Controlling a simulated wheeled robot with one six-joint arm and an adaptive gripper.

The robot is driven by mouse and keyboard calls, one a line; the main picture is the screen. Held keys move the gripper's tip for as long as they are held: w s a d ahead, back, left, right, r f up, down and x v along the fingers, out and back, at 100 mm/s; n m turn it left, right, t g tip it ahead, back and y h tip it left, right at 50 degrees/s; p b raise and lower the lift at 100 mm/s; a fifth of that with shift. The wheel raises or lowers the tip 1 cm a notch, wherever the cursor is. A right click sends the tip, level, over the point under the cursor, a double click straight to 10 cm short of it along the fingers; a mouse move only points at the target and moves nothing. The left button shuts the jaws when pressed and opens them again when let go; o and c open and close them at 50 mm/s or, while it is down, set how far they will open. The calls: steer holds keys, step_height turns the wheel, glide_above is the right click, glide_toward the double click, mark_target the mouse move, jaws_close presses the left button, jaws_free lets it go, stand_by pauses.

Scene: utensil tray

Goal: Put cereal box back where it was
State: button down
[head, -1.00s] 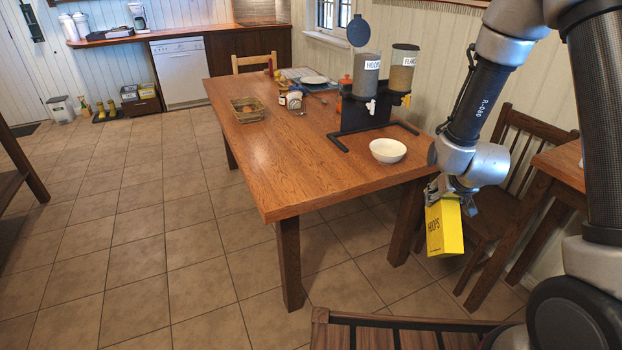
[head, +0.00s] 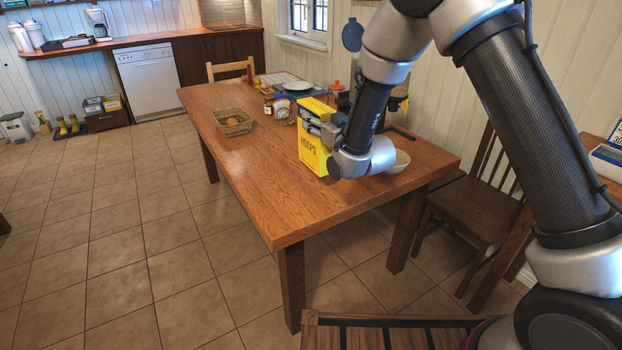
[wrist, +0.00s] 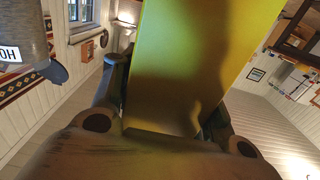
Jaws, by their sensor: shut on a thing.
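In the wrist view the box (wrist: 200,60) fills the middle between the fingers. My arm hides most of the cereal dispenser (head: 398,85) in the head view; part of one dispenser tube (wrist: 22,40) shows at the left in the wrist view.
A wicker basket (head: 232,122) stands on the table left of the box. Jars (head: 281,107) and a plate (head: 298,86) are behind it. The table's front left is clear. A wooden chair (head: 470,215) stands at the right.

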mark_target(316, 148)
step_height(316, 148, down, 9)
steer(key=shift+a+f, duration=0.1)
steer(key=shift+f, duration=0.1)
stand_by(0.3)
steer(key=shift+f, duration=0.15)
steer(key=c, duration=0.8)
jaws_free()
steer(key=shift+o, duration=0.2)
